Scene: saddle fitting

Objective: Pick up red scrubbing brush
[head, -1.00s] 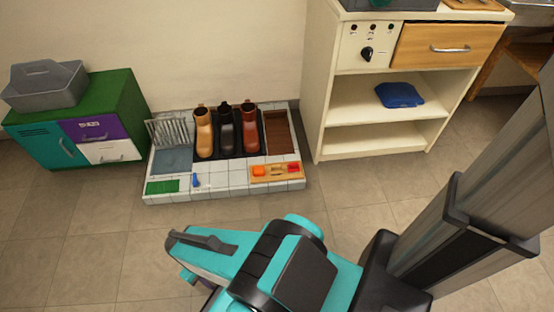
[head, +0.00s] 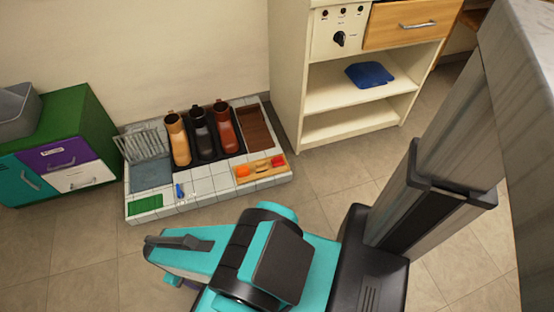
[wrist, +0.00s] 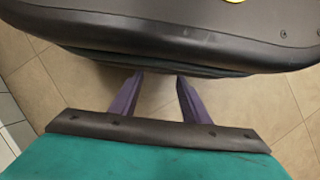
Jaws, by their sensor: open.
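A small red item (head: 278,160) lies at the right end of a shallow wooden tray (head: 262,178), on the front right of a white tiled platform (head: 215,196). It is too small to tell for sure that it is the scrubbing brush. An orange item (head: 242,171) and a tan item (head: 262,167) lie beside it. My gripper shows in the wrist view as two purple fingers (wrist: 158,82), apart, with only floor tiles between them. In the head view my arm is in front of the platform, and the fingers are mostly hidden.
Tan, black and brown boots (head: 202,135) stand on the platform's black mat, between a wire rack (head: 143,145) and a brown mat (head: 256,128). A blue brush or tool (head: 180,190) and a green pad (head: 145,205) lie in front. A cream cabinet (head: 290,75) stands right; a green cabinet (head: 75,115) left.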

